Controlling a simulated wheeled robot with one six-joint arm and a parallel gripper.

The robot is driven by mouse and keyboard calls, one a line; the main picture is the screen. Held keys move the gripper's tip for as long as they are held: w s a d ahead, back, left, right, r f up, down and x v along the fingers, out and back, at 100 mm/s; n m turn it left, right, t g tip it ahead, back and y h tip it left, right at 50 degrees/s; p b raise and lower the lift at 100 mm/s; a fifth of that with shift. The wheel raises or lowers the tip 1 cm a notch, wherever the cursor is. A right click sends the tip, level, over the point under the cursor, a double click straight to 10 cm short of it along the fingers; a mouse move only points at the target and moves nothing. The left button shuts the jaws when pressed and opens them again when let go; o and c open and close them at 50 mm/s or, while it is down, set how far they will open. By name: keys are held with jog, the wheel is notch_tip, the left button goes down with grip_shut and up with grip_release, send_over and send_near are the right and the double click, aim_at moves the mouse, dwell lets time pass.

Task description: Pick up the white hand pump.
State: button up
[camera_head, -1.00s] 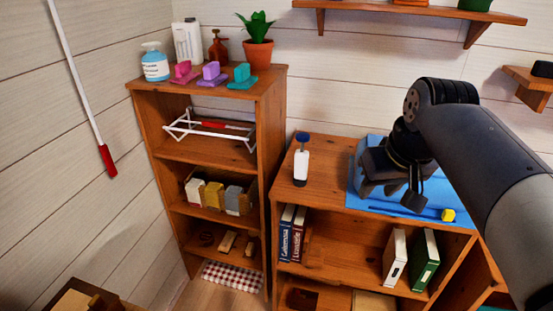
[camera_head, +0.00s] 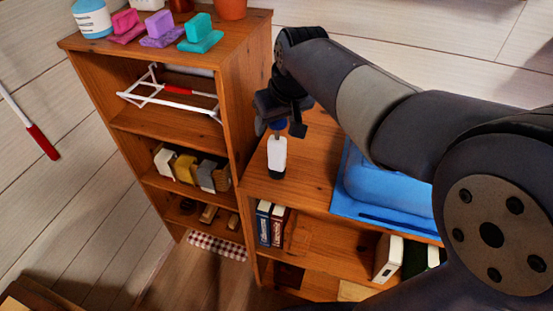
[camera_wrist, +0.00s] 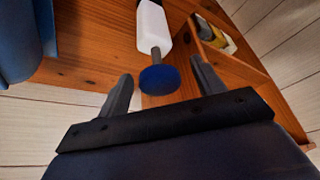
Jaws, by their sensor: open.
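The white hand pump (camera_head: 277,152) stands upright near the left end of the low wooden shelf's top. It has a white body, a dark base and a blue knob on a grey stem. My gripper (camera_head: 280,128) is directly above it in the head view and partly hides the knob. In the wrist view, the open fingers (camera_wrist: 161,68) lie on either side of the blue knob (camera_wrist: 159,80), with visible gaps. The white body (camera_wrist: 153,27) extends beyond the fingertips.
A blue tray-like thing (camera_head: 385,190) lies right of the pump. A taller bookcase (camera_head: 240,95) rises close on the left, with pink, purple and teal items on top. Books (camera_head: 270,222) stand on the shelf below. Bare wood surrounds the pump.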

jog(key=shift+x, duration=1.25)
jog(key=shift+c, duration=0.5)
grip_shut()
